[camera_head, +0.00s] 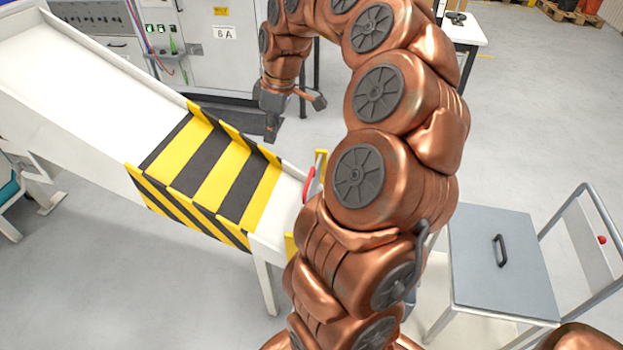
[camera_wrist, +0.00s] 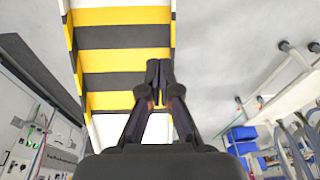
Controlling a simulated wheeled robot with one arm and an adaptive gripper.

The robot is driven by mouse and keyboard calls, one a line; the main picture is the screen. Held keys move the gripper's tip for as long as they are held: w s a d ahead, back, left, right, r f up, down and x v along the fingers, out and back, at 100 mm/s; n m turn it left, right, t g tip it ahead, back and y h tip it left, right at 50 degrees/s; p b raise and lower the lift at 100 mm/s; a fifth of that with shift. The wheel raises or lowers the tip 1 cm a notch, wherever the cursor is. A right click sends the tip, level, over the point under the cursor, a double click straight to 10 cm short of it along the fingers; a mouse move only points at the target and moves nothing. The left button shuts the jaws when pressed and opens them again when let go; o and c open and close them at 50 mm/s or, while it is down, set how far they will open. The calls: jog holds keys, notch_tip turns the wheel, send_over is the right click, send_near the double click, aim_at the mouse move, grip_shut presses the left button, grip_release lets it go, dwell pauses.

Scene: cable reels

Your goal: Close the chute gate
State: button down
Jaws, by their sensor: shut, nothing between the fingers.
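The white chute (camera_head: 70,80) slopes down from the upper left in the head view, with a yellow-and-black striped section (camera_head: 215,175) near its lower end. A red handle (camera_head: 308,186) and a yellow upright (camera_head: 321,160) show at that lower end, beside my arm. My arm hides most of the gate there, so I cannot tell its position. My gripper (camera_wrist: 159,72) is shut and empty. In the head view it hangs beyond the chute's far side, apart from the handle. In the wrist view the striped section (camera_wrist: 124,62) lies behind the fingertips.
A grey cabinet (camera_head: 205,55) marked 6A, with cables, stands behind the chute. A grey-topped cart (camera_head: 500,260) with a tubular handle stands at the right. A white table (camera_head: 463,30) stands at the back. Open floor lies between the cabinet and the cart.

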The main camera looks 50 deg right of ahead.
jog(key=s+d+f+b, duration=0.1)
jog(key=s+d+f, duration=0.1)
jog(key=d+f, duration=0.35)
jog(key=s+d+f+b, duration=0.1)
jog(key=d+f, duration=0.1)
jog(key=d, duration=0.7)
jog(key=p, duration=0.2)
send_over(311, 194)
jog(key=shift+m+h, duration=0.3)
notch_tip(311, 194, down, 14)
jog(key=shift+s+a+r, duration=0.1)
jog(key=shift+a+r, duration=0.05)
notch_tip(311, 194, down, 9)
jog(key=b, duration=0.4)
jog(key=shift+b, duration=0.35)
jog(key=shift+s, duration=0.1)
jog(key=shift+f, duration=0.2)
